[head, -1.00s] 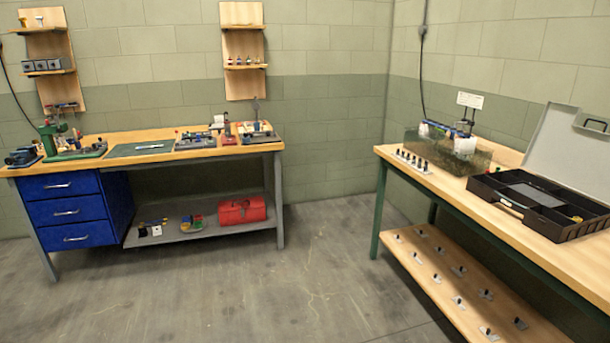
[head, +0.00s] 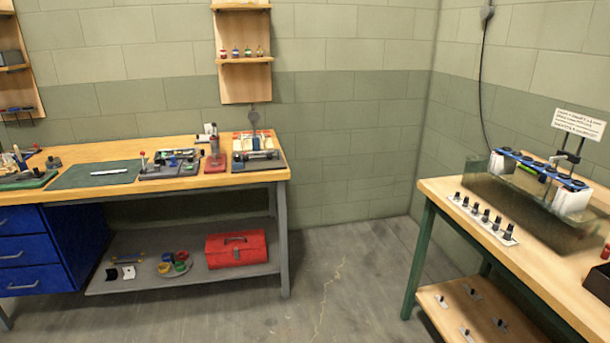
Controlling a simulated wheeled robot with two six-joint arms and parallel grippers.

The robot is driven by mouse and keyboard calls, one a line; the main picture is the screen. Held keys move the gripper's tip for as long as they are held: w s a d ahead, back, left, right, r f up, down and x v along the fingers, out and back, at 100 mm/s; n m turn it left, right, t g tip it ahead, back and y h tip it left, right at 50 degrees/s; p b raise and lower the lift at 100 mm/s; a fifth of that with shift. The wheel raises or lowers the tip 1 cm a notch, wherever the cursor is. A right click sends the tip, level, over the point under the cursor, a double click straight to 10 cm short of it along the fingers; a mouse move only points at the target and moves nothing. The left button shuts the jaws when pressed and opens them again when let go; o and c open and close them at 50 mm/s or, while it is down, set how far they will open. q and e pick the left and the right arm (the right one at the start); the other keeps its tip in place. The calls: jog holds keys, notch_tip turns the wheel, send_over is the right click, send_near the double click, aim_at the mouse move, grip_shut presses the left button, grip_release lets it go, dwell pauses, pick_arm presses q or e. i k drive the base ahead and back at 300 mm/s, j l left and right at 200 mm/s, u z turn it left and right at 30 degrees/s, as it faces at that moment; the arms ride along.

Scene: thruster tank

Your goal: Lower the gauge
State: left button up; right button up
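No part that I can name for sure as the gauge shows in the head view. A device with a flat base and an upright post (head: 254,118) stands at the right end of the left bench; I cannot tell whether it is the gauge. The glass tank (head: 530,208) stands on the right bench, with a blue and black thruster frame (head: 540,168) and white blocks across its top. Neither of my grippers is in view.
The wooden left bench (head: 110,150) has blue drawers (head: 25,250) and a lower shelf with a red toolbox (head: 237,248). A strip of black knobs (head: 484,216) lies before the tank on the right bench (head: 450,188). The floor (head: 340,270) between the benches is clear.

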aim_at(254, 116)
jog(key=i+l+u, duration=0.2)
jog(key=i, duration=0.2)
jog(key=i+l+u, duration=0.1)
jog(key=i+u, duration=0.15)
jog(key=i, duration=0.15)
jog(key=i+l+u, duration=0.3)
jog(key=i, duration=0.35)
jog(key=i+l+u, duration=0.25)
jog(key=i+l, duration=0.35)
jog(key=i+l+u, duration=0.3)
jog(key=i+l, duration=0.35)
jog(key=i+l+u, duration=0.25)
jog(key=i+l, duration=0.25)
jog(key=l, duration=0.25)
